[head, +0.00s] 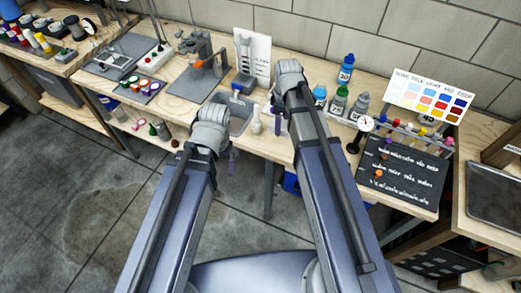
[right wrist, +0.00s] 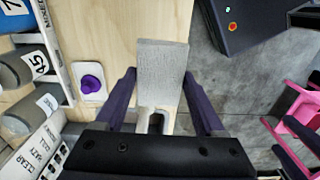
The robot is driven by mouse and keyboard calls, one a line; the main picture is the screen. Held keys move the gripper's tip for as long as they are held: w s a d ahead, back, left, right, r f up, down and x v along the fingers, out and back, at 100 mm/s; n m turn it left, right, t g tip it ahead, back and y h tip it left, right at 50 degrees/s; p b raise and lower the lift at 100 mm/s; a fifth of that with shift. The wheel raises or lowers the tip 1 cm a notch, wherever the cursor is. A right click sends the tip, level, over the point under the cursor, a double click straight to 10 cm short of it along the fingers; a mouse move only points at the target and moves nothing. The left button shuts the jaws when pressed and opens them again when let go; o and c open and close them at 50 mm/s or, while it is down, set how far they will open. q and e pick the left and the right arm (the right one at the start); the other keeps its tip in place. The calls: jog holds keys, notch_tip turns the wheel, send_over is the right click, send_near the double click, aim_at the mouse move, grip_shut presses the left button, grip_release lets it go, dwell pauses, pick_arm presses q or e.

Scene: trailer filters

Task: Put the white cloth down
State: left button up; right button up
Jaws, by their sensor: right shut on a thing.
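In the right wrist view the white cloth (right wrist: 163,58) shows as a flat, pale grey-white rectangle. It lies between the two dark purple fingers of my right gripper (right wrist: 161,76), which is shut on it. The cloth is over the wooden bench top, close to its edge; I cannot tell whether it touches the wood. In the head view my right gripper (head: 278,122) is mostly hidden behind its arm, and I cannot make out the cloth there. Of my left gripper (head: 232,163) only a purple sliver shows near the bench front; its jaws are hidden.
A grey sink or tray (head: 240,124) and a small white upright item (head: 256,118) stand near my grippers. Numbered bottles (head: 340,98), a dial gauge (head: 366,124) and a black written board (head: 405,172) are to the right. A purple knob (right wrist: 92,83) lies left of the cloth.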

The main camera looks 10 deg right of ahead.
aim_at(277, 146)
jog(key=shift+a+f, duration=0.1)
jog(key=shift+a, duration=0.35)
pick_arm(q)
notch_tip(277, 146, down, 10)
jog(key=b, duration=1)
jog(key=shift+s+a, duration=0.15)
jog(key=shift+a, duration=0.2)
pick_arm(e)
notch_tip(277, 146, down, 10)
jog(key=shift+r, duration=0.1)
jog(key=o, duration=0.7)
jog(key=shift+f, duration=0.25)
jog(key=o, duration=0.5)
jog(key=shift+c, duration=0.2)
pick_arm(q)
jog(key=shift+f, duration=0.15)
pick_arm(e)
jog(key=shift+r, duration=0.15)
pick_arm(q)
notch_tip(277, 146, up, 12)
jog(key=p, duration=1.2)
pick_arm(e)
notch_tip(277, 146, up, 12)
jog(key=shift+r, duration=0.1)
